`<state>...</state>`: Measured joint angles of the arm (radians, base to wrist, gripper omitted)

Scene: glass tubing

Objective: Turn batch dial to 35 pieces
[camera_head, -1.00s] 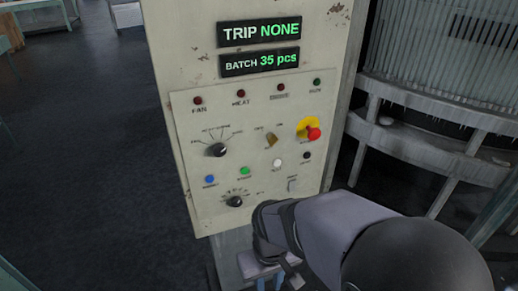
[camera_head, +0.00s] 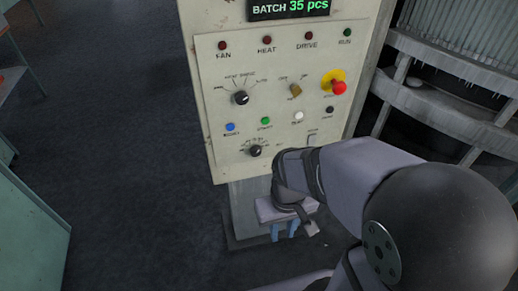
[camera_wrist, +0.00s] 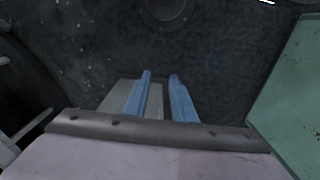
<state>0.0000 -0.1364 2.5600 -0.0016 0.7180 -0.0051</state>
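The batch dial (camera_head: 255,151) is a small black knob with a printed scale, low on the pale control panel in the head view. The batch display (camera_head: 290,8) at the top reads BATCH 35 pcs in green and white. My gripper (camera_head: 284,236) hangs below the panel's lower edge, in front of the post, apart from the dial. In the wrist view its two blue fingers (camera_wrist: 160,98) stand apart with nothing between them, over dark floor. The exact pointer direction of the dial is too small to read.
The panel also carries a larger black mode knob (camera_head: 241,98), a brass key switch (camera_head: 295,90), a red emergency stop (camera_head: 339,87), blue, green, white and black buttons, and several dark lamps. Grey racking (camera_head: 450,110) stands at right. Floor (camera_head: 130,120) at left is clear.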

